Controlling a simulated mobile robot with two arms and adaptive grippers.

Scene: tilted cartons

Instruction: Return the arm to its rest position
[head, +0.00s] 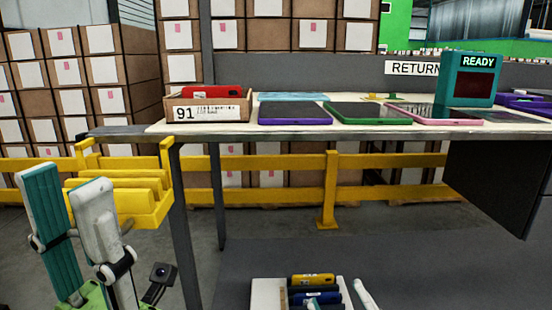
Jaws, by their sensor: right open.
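My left gripper (64,205) is at the lower left with its fingers pointing up, one showing a teal face and the other white. The fingers are apart, and I see nothing between them. It is in front of and below the left end of the table (262,131). My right gripper (340,300) shows only as a teal tip and a white finger at the bottom edge, right of centre. It is open; most of it is out of view. It overlaps a white tray (267,291) holding yellow and blue items.
An open carton marked 91 (207,109) with a red item (210,92) stands at the table's left end. Purple (294,114), green (367,113) and pink-edged tablets lie beside it. A teal READY device (468,78) stands right. A yellow slotted rack (125,200) is near my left gripper.

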